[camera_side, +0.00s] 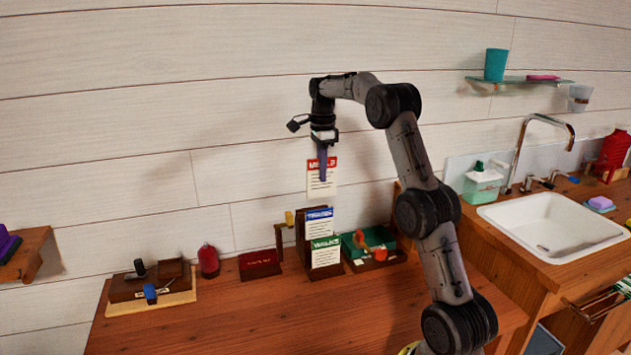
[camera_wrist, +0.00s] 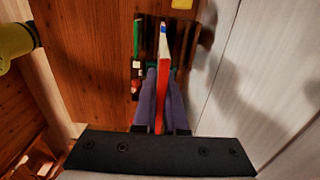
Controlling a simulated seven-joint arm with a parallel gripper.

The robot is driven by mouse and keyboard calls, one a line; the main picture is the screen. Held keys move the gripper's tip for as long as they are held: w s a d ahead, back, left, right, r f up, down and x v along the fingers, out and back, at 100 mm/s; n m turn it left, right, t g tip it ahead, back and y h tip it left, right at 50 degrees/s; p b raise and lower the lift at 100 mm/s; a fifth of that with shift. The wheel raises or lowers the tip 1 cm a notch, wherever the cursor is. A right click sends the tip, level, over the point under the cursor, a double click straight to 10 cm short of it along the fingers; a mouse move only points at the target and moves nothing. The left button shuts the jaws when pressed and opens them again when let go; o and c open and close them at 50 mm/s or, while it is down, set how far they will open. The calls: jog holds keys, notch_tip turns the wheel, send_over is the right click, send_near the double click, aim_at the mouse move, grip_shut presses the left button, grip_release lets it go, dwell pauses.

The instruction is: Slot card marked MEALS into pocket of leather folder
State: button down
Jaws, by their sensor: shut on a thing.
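The MEALS card (camera_side: 322,189), white with a red header, hangs upright in my gripper (camera_side: 322,170), whose purple fingers are shut on its top. The card is in the air above the dark brown leather folder (camera_side: 301,240), which stands on the wooden counter. The folder bears a blue-headed card (camera_side: 319,222) and, lower in front, a green-headed WALKS card (camera_side: 326,252). In the wrist view the red edge of the MEALS card (camera_wrist: 162,80) lies between the fingers (camera_wrist: 161,75), with the blue-headed card (camera_wrist: 163,30) and green card (camera_wrist: 137,37) beyond. The upper pocket's opening cannot be made out.
A green-lined box (camera_side: 372,240) stands close right of the folder. A small dark red box (camera_side: 260,264), a red bottle (camera_side: 208,261) and a wooden stand (camera_side: 150,285) are to the left. The plank wall is close behind. The front counter (camera_side: 230,320) is clear.

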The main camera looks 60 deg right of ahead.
jog(key=s+a+r, duration=0.3)
jog(key=s+a, duration=0.2)
jog(key=s, duration=0.1)
jog(key=w+r+m, duration=0.2)
jog(key=w, duration=0.9)
jog(key=w+a+f+n, duration=0.2)
jog(key=w+a+f, duration=0.5)
jog(key=w, duration=0.4)
jog(key=f, duration=1.9)
jog(key=shift+s+d+f, duration=0.15)
jog(key=shift+d+f, duration=0.05)
jog(key=shift+d, duration=0.2)
jog(key=shift+f, duration=0.15)
jog(key=c, duration=1)
grip_release()
